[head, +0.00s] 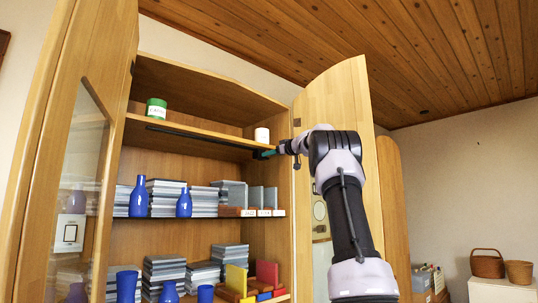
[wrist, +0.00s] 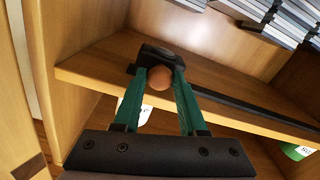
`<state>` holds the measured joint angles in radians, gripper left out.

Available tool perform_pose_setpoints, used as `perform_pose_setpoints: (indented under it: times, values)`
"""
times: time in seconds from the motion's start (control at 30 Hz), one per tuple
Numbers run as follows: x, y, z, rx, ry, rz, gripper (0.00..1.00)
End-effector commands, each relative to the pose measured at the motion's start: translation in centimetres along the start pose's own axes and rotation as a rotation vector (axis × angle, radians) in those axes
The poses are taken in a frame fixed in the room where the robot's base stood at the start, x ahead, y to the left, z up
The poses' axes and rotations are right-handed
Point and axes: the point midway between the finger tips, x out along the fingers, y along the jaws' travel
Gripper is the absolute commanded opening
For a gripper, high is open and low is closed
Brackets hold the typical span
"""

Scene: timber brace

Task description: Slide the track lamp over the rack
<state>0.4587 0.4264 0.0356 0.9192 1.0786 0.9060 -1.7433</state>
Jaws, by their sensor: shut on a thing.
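A thin black track (head: 195,137) runs along the underside of the upper shelf in the open wooden cabinet; it also shows in the wrist view (wrist: 255,107). The track lamp (wrist: 153,55), a dark body with a round orange-brown part, is at the track's right end in the head view. My gripper (wrist: 160,72) has green fingers, shut on the lamp from both sides. In the head view my gripper (head: 272,153) is small at the shelf's right end. Which thing is the rack I cannot tell; grey upright files (head: 262,197) stand on the shelf below, near the right.
A green tin (head: 156,108) and a white tin (head: 262,135) stand on the upper shelf. Blue vases (head: 138,197) and stacks of grey books (head: 164,197) fill the shelf below. The open right door (head: 340,90) is close behind my arm.

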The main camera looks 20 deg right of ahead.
Motion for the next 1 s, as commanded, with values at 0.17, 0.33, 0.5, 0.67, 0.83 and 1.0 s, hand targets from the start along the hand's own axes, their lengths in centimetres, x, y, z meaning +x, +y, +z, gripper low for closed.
perform_pose_setpoints:
  times: [0.17,0.33,0.5,0.67,0.83,1.0]
  values:
    - [-0.1,0.5,0.0,-0.003,0.000,0.011,0.00]
    - [-0.2,0.5,0.0,-0.004,0.000,0.013,0.64]
    - [-0.2,0.4,0.0,-0.003,0.000,0.010,0.71]
    - [-0.2,0.3,0.0,-0.003,0.000,0.009,0.71]
    - [-1.7,0.5,-0.1,-0.002,-0.001,0.011,0.71]
    - [-5.2,0.4,-0.1,-0.002,-0.001,0.012,0.71]
